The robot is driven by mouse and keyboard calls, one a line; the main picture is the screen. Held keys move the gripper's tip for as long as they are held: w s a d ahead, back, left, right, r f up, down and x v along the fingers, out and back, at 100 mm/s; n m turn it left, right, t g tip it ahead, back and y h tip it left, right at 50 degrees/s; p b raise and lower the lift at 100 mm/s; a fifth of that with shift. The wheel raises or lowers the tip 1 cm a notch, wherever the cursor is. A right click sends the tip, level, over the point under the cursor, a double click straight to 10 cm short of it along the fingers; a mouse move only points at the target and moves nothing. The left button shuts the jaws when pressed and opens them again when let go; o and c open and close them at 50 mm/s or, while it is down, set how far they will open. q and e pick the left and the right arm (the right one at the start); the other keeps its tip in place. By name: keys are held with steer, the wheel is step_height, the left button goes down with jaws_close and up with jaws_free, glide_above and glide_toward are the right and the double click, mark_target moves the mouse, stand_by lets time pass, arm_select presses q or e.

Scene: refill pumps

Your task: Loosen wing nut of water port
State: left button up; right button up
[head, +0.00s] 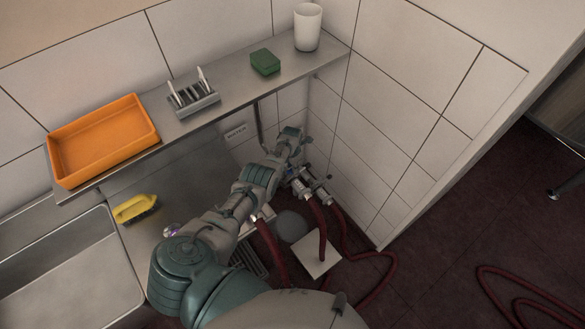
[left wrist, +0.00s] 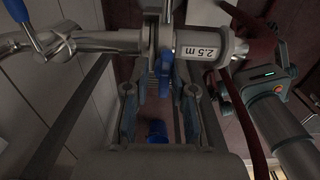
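My left gripper (head: 293,137) reaches down under the shelf, close to the wall and below the water sign (head: 236,131). In the left wrist view, its fingers (left wrist: 160,65) stand on either side of a clamp on a metal pipe coupling (left wrist: 205,47) labelled "2,5 m". A blue wing nut (left wrist: 164,78) shows between the fingers. The view does not show clearly whether they press on it.
A steel shelf (head: 228,103) above my arm holds an orange tray (head: 103,139), a rack (head: 193,98), a green sponge (head: 265,62) and a white cup (head: 308,27). Metal fittings (head: 312,187) with dark red hoses (head: 322,235) lie right beside my gripper. A yellow brush (head: 134,208) lies by the sink.

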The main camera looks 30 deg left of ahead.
arm_select(q)
steer(key=shift+o, duration=0.2)
steer(key=shift+s+f, duration=0.15)
steer(key=shift+f, duration=0.05)
step_height(320, 180, up, 12)
stand_by(0.6)
steer(key=shift+f, duration=0.1)
